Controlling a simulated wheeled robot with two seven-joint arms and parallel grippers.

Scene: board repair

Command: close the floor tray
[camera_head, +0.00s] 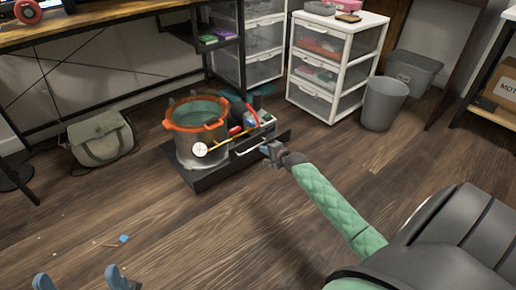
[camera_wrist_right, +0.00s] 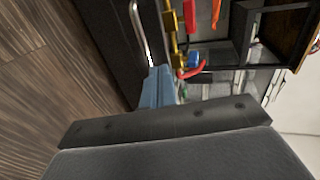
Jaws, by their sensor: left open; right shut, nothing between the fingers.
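The floor tray (camera_head: 210,181) is a low black tray on the wood floor. It carries a steel pot with an orange rim (camera_head: 196,122) and several tools. A pale bar handle (camera_head: 249,147) runs along its front; the handle also shows in the right wrist view (camera_wrist_right: 141,30). My right gripper (camera_head: 268,150) is shut and empty at the right end of this handle, its blue-grey fingers (camera_wrist_right: 157,86) close to the bar. I cannot tell whether they touch. My left gripper (camera_head: 81,282) is open at the bottom left, far from the tray and partly cut off.
A green bag (camera_head: 100,138) lies left of the tray under the desk (camera_head: 90,27). A white drawer unit (camera_head: 334,65) and a grey bin (camera_head: 384,103) stand behind to the right. A small blue scrap (camera_head: 123,239) lies on the floor. The floor in front is mostly clear.

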